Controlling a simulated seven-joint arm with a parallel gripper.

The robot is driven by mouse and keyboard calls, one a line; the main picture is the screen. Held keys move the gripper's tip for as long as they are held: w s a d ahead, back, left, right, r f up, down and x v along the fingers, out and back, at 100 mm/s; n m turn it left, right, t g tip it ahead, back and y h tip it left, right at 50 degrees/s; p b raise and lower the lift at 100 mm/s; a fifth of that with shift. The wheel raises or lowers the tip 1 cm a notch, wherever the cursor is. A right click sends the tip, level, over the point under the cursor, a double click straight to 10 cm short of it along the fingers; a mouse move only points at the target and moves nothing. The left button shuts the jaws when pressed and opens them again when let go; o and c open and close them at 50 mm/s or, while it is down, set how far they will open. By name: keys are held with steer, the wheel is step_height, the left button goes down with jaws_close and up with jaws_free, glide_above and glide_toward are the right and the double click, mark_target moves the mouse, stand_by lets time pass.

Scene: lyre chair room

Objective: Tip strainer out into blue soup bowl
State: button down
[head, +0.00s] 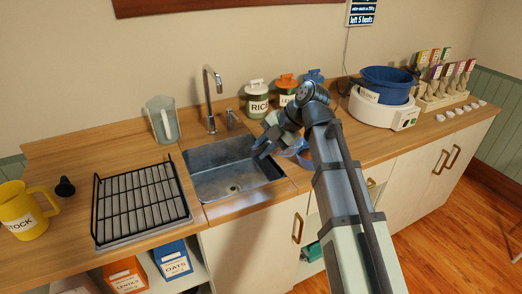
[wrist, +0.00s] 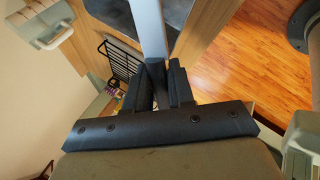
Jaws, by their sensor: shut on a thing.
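My gripper (head: 264,146) is over the right side of the sink, with its fingers pointing down and left. In the wrist view its dark fingers (wrist: 161,78) are closed on a pale grey-blue bar (wrist: 149,28), which may be the strainer's handle. The strainer's basket cannot be made out in either view. A blue rounded thing (head: 304,160) shows on the counter right of the sink, mostly hidden by my arm; it may be the blue soup bowl. A larger deep-blue bowl (head: 388,78) sits on a white appliance (head: 383,112) at the right.
The sink (head: 225,172) looks empty, with a tall tap (head: 208,95) behind it. A black rack (head: 140,203), clear jug (head: 162,118) and yellow stock jug (head: 22,210) stand left. Labelled jars (head: 257,98) line the back. Packets in a wooden stand (head: 440,95) are far right.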

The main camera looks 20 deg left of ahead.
steer(key=w+d+r+m+g+y, duration=0.2)
steer(key=w+d+r+y, duration=0.2)
steer(key=w+d+y, duration=0.3)
steer(key=w+d+r+m+g+y, duration=0.2)
steer(key=w+d+r+g+y, duration=0.1)
steer(key=w+d+y, duration=0.4)
steer(key=shift+d+r+y, duration=0.9)
steer(key=shift+d+y, duration=0.1)
steer(key=shift+d, duration=1.4)
stand_by(3.2)
stand_by(0.3)
steer(key=shift+w+d+f+m+y, duration=0.25)
steer(key=shift+d+y, duration=0.1)
steer(key=shift+d, duration=0.1)
steer(key=shift+w+d+f+m+y, duration=0.15)
steer(key=shift+w+d+f+y, duration=0.05)
steer(key=shift+d+y, duration=0.2)
